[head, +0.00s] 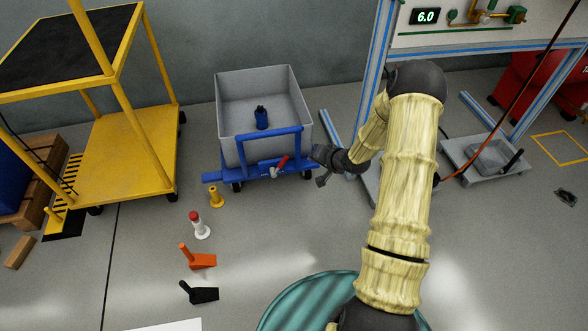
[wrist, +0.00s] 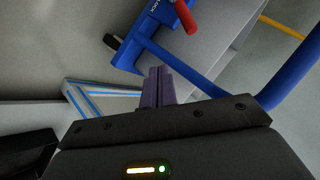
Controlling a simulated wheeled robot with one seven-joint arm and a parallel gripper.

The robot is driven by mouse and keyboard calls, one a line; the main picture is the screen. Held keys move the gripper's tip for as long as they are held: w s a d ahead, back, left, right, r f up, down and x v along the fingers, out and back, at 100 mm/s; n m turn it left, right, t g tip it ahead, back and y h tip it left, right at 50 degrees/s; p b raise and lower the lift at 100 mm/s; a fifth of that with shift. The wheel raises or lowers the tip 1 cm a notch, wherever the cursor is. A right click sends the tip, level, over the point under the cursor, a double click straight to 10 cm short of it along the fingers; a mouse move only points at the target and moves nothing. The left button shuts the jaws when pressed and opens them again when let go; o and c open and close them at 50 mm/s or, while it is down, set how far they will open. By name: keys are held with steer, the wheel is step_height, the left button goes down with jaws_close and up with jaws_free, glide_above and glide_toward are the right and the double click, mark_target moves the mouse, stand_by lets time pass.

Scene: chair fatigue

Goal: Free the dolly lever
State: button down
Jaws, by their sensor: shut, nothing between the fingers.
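The blue dolly (head: 215,178) stands on the floor with a grey crate (head: 228,125) on it. The red-handled lever (head: 282,161) is at the middle of its front side, leaning up to the right from a pale metal pivot. The red handle also shows at the top of the wrist view (wrist: 186,17), beside a blue bracket (wrist: 128,48) with lettering. My gripper (head: 322,180) is just right of the dolly's front corner, apart from the lever. In the wrist view its fingers (wrist: 158,72) are together and empty, below the lever. The lever's base is partly hidden.
A dark blue and black object (head: 262,119) sits in the crate. A blue push bar (wrist: 295,75) passes close right of my fingers. Yellow, white-red, orange and black pieces stand on the floor in front. A yellow cart (head: 135,150) is left, a workbench frame (head: 372,60) right.

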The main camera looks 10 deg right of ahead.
mark_target(280, 165)
steer(key=s+d+f+m+t+y, duration=0.1)
steer(key=s+f+m+t+y, duration=0.5)
steer(key=f+m+t, duration=0.3)
step_height(280, 165, down, 3)
steer(key=shift+d+r+m, duration=0.1)
steer(key=shift+d+m, duration=0.3)
steer(key=shift+m, duration=0.7)
steer(key=w+a+r+b, duration=0.4)
steer(key=w+a+b, duration=0.2)
steer(key=w+a, duration=0.2)
steer(key=shift+w+r, duration=0.4)
steer(key=shift+w, duration=0.05)
